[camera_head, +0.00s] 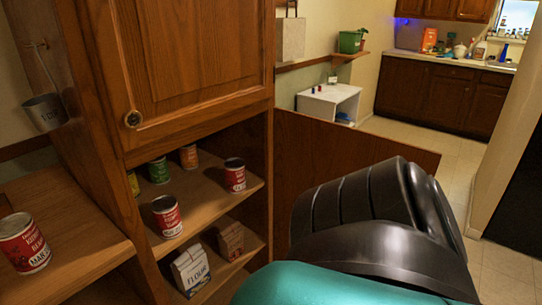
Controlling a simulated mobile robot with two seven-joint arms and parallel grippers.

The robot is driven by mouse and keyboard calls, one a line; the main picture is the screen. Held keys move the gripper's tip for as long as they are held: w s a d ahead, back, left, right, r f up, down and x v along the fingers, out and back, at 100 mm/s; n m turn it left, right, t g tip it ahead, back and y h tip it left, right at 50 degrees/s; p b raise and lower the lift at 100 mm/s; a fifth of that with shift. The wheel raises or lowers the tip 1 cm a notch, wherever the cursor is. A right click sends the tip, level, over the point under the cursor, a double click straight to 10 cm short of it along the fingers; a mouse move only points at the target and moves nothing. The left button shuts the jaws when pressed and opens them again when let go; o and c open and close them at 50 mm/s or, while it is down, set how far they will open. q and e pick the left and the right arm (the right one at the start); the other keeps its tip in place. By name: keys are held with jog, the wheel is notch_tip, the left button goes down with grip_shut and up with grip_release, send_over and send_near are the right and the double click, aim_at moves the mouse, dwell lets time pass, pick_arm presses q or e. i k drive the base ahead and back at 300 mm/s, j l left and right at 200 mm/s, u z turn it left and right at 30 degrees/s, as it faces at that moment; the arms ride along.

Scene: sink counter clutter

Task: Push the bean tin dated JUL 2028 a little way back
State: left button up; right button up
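A red-labelled bean tin (167,216) stands near the front edge of the cabinet's upper open shelf (205,212). A second red-labelled tin (235,175) stands on the same shelf, further right. A third red bean tin (24,243) stands on the wooden counter at far left; its label seems to read MAR, with the rest unclear. The dates on the two shelf tins are too small to read, so I cannot tell which is JUL 2028. Neither gripper is in view; only a black and teal link of my arm shows at lower right.
A green tin (158,170), an orange-red tin (189,157) and a partly hidden yellow tin (133,183) stand further back on the shelf. A flour bag (191,270) and another bag (231,241) stand below. An open cabinet door (330,165) stands at the right.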

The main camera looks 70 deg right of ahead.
aim_at(235, 167)
jog(key=z, duration=2)
jog(key=l, duration=0.4)
jog(key=i+l+z, duration=0.1)
jog(key=l, duration=0.3)
jog(key=i+l, duration=0.1)
jog(key=l, duration=0.3)
jog(key=l+z, duration=0.05)
